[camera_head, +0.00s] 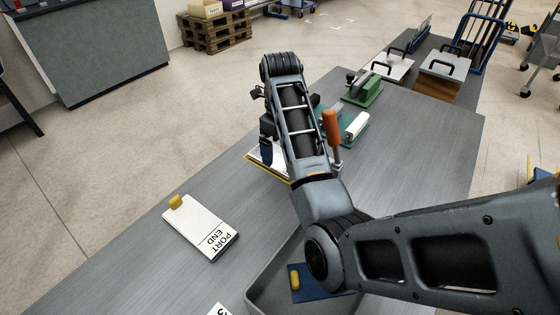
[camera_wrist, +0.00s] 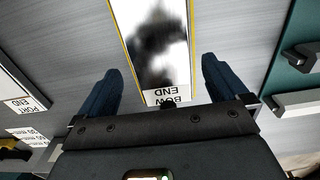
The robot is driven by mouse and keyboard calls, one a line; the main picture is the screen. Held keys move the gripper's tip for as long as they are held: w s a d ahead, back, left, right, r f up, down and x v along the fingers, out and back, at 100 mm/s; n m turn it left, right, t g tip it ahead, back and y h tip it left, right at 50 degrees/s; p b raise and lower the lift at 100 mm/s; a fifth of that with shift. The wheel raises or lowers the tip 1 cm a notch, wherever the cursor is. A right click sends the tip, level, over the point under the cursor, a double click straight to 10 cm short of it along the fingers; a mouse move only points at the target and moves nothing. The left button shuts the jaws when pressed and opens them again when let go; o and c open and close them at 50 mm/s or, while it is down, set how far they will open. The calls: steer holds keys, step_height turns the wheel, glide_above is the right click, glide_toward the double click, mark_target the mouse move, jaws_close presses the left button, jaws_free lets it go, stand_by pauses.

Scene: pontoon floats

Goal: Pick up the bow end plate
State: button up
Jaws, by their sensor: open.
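The bow end plate (camera_wrist: 178,60) is a pale, glossy plate with yellow long edges and a "BOW END" label at its near end. In the wrist view it lies on the grey table between my two dark blue fingers. My gripper (camera_wrist: 162,68) is open, with a gap on each side between finger and plate. In the head view the plate (camera_head: 280,158) is partly hidden by my arm, and my gripper (camera_head: 266,145) hangs over its left part. I cannot tell the exact height of the fingers above the table.
The white port end plate (camera_head: 203,228) with a yellow knob lies to the left. A grey tray (camera_head: 262,295) holding a blue piece is in front. An orange-handled tool (camera_head: 332,128) and a green block (camera_head: 362,90) stand to the right.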

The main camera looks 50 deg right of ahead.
mark_target(280, 158)
steer(key=shift+f, duration=1.7)
steer(key=c, duration=1)
steer(key=shift+r, duration=0.1)
